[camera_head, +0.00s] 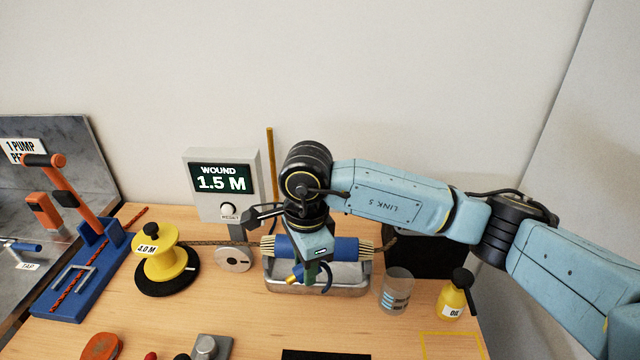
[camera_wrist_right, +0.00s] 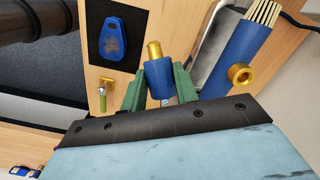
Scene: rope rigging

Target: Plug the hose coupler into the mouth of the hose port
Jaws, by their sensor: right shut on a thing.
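The hose coupler (camera_wrist_right: 158,75) is a blue cylinder with a brass nose. My right gripper (camera_head: 308,274) is shut on it. In the wrist view the green fingers (camera_wrist_right: 160,88) press on both sides of its blue body, and the brass nose points out past the fingertips. The hose port (camera_wrist_right: 238,72) is a blue body with a round brass mouth on its side. It lies to the right of the coupler, clearly apart from it. In the head view the blue port body (camera_head: 345,247) shows behind my gripper, which hides part of it. My left gripper is not seen.
A metal tray (camera_head: 352,289) lies below the port. A yellow spool (camera_head: 165,262) and a grey display box (camera_head: 222,188) stand to the left. The front right table is mostly clear.

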